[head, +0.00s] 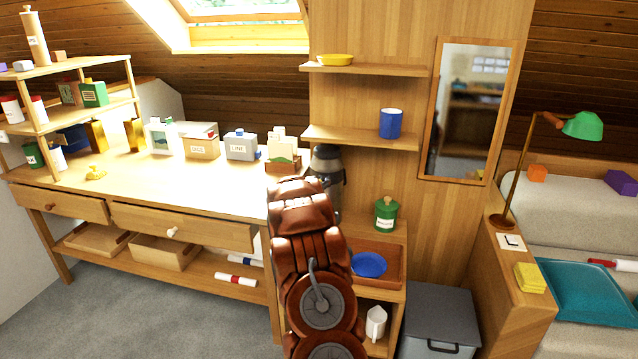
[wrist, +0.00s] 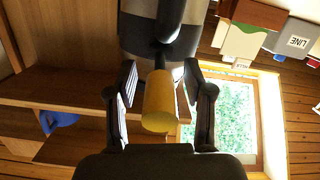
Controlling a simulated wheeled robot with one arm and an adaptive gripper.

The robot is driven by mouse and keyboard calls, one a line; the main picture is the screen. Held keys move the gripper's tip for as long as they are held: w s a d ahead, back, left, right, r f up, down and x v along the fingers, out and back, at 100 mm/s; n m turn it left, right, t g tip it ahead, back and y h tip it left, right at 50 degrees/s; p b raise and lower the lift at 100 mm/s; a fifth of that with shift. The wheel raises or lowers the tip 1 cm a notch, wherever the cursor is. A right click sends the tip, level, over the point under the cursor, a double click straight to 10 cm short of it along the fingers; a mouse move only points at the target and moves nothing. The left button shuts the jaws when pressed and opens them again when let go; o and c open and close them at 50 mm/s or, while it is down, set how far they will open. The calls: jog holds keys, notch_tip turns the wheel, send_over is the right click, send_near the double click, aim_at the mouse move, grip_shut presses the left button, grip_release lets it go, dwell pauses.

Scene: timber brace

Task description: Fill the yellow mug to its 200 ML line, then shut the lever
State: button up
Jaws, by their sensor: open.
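A grey and black dispenser (head: 328,165) stands at the right end of the workbench, partly hidden behind my arm. In the wrist view its body (wrist: 135,38) fills the top middle. A dark bar runs from it to a yellow cylinder (wrist: 160,103), which looks like a lever grip. My gripper (wrist: 160,84) is open, with one finger on each side of the yellow cylinder. I cannot tell whether either finger touches it. No yellow mug can be made out for certain, and no 200 ML line shows. My arm hides the gripper in the head view.
The workbench (head: 130,185) carries several boxes, including one marked LINE (head: 241,146). A blue mug (head: 391,123) and a yellow bowl (head: 335,59) stand on wall shelves. A green canister (head: 386,213) and a blue dish (head: 369,264) are right of my arm. A white jug (head: 376,323) stands below.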

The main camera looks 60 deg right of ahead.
jog(key=v, duration=1.2)
dwell(0.4)
jog(key=shift+c, duration=0.3)
